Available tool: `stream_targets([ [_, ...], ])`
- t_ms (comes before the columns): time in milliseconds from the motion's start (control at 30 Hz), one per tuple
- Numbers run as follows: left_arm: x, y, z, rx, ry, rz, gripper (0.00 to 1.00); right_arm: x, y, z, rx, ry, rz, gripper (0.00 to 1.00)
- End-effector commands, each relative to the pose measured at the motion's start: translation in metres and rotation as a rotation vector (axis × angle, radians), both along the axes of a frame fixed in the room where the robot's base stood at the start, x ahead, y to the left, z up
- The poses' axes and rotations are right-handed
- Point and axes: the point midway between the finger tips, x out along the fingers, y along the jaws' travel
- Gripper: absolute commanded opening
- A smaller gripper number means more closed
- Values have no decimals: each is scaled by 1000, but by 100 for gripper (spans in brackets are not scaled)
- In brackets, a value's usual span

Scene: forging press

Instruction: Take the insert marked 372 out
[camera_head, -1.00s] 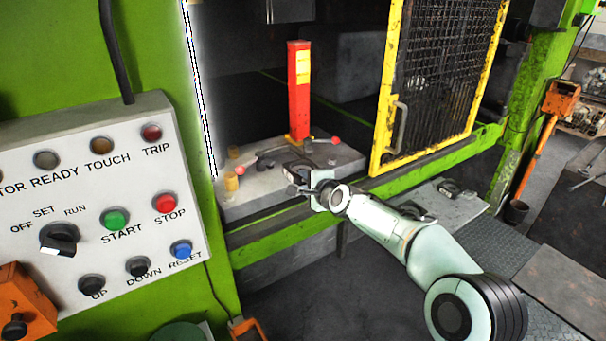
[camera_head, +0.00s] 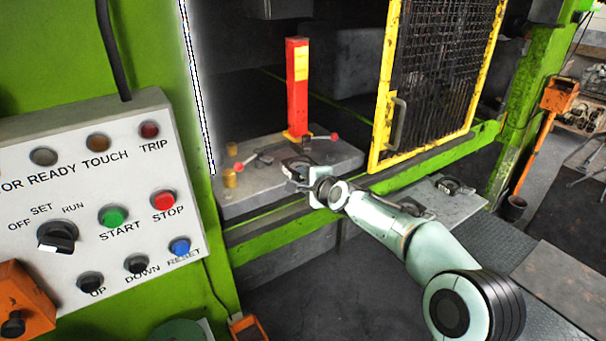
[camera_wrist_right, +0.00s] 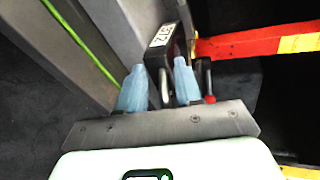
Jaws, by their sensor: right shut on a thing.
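The insert marked 372 (camera_wrist_right: 160,37) is a dark block with a white number plate, seen in the right wrist view between the two pale blue fingers. My right gripper (camera_wrist_right: 160,85) is shut on its dark part. In the head view this gripper (camera_head: 298,176) is over the front of the grey press bed (camera_head: 335,160), where the insert is small and mostly hidden by the hand. I cannot tell whether the insert is clear of its seat. My left gripper is not in view.
A red post (camera_head: 298,85) stands on the bed behind the hand, with red-knobbed levers (camera_head: 334,137) beside it. The yellow mesh guard (camera_head: 440,75) stands to the right. A grey side plate (camera_head: 455,205) carries dark parts. The control panel (camera_head: 100,200) is at left.

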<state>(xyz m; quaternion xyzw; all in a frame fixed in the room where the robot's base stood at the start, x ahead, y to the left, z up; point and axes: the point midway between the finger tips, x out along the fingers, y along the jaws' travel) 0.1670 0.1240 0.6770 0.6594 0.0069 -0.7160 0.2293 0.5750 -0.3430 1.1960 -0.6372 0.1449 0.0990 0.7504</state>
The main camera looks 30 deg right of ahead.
Motion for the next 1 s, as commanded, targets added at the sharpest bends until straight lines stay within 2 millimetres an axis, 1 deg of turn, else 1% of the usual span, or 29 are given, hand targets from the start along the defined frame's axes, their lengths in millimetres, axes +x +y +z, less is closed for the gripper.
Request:
stream_targets([
  [33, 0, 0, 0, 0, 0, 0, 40, 0, 2, -3, 8, 9, 4, 0],
  [167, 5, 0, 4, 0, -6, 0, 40, 0, 3, 4, 7, 8, 4, 0],
  [267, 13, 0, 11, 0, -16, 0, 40, 1, 3, 18, 6, 5, 6, 0],
  [333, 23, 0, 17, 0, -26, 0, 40, 2, 3, 31, 4, 0, 6, 0],
  [367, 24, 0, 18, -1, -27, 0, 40, 2, 4, 36, 5, -1, 7, 0],
  [467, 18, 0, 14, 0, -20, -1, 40, 1, 4, 46, 2, -3, 8, 0],
  [567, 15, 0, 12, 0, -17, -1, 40, 0, 4, 62, 0, -6, 6, 0],
  [600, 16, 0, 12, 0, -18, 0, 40, 1, 4, 76, -2, -11, 8, 0],
  [700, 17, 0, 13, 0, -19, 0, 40, 0, 2, 107, -1, -14, 4, 0],
  [800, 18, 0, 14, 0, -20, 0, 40, 0, 1, 133, -1, -12, 2, 0],
  [900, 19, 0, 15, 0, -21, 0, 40, 0, 1, 156, 0, -10, 1, 0],
  [1000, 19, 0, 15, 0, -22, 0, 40, 0, 1, 172, -1, -9, 2, 0],
])
